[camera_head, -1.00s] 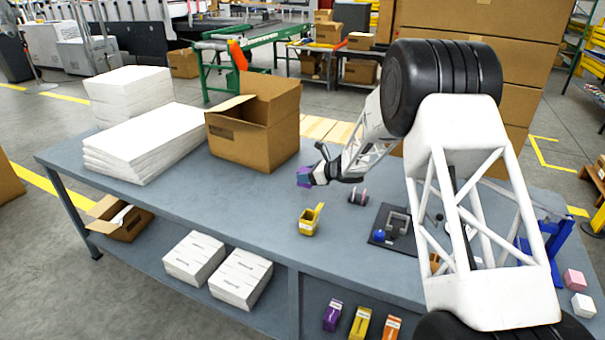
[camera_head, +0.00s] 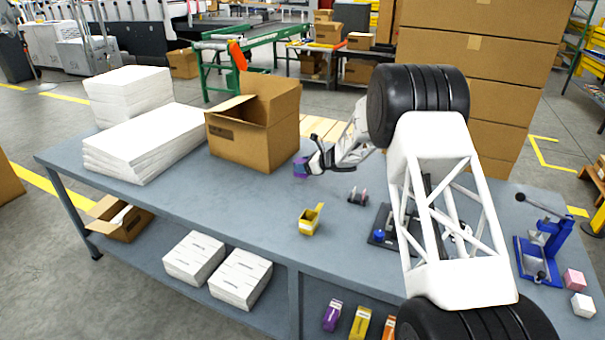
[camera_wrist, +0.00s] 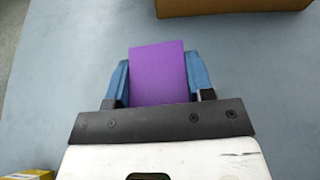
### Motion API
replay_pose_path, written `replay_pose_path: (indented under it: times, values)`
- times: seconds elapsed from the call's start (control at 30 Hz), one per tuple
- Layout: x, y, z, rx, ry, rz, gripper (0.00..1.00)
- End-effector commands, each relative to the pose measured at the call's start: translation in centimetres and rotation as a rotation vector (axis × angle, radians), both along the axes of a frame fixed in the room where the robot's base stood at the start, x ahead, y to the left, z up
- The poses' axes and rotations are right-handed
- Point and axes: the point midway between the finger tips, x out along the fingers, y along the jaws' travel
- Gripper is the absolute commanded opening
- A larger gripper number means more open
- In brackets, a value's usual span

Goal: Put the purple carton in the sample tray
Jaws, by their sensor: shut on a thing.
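The purple carton (camera_head: 299,169) is in my gripper (camera_head: 306,165), in front of the open cardboard box. In the wrist view the purple carton (camera_wrist: 159,72) fills the space between the two blue fingers of my gripper (camera_wrist: 160,80), which is shut on it. The blue-grey table surface shows around it, and the carton looks raised above it, though the gap is hard to judge. I cannot make out the sample tray for certain in either view.
An open cardboard box (camera_head: 245,140) and white paper stacks (camera_head: 145,140) stand on the table's left. A yellow holder (camera_head: 310,222), a small dark item (camera_head: 358,195), a dark fixture plate (camera_head: 378,238) and a blue press (camera_head: 540,255) stand nearer.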

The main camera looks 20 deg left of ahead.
Motion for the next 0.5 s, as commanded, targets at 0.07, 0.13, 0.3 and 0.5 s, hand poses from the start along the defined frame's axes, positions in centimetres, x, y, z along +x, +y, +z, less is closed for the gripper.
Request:
replay_pose_path:
  times: [0.07, 0.13, 0.3, 0.5]
  values:
    - [0.0, 0.0, 0.0, 0.000, 0.000, 0.000, 0.26]
    - [0.0, 0.0, -0.1, 0.000, 0.000, 0.000, 0.26]
    - [0.0, 0.0, -1.0, 0.000, 0.001, 0.000, 0.26]
    - [0.0, 0.0, -2.9, -0.001, 0.002, 0.000, 0.26]
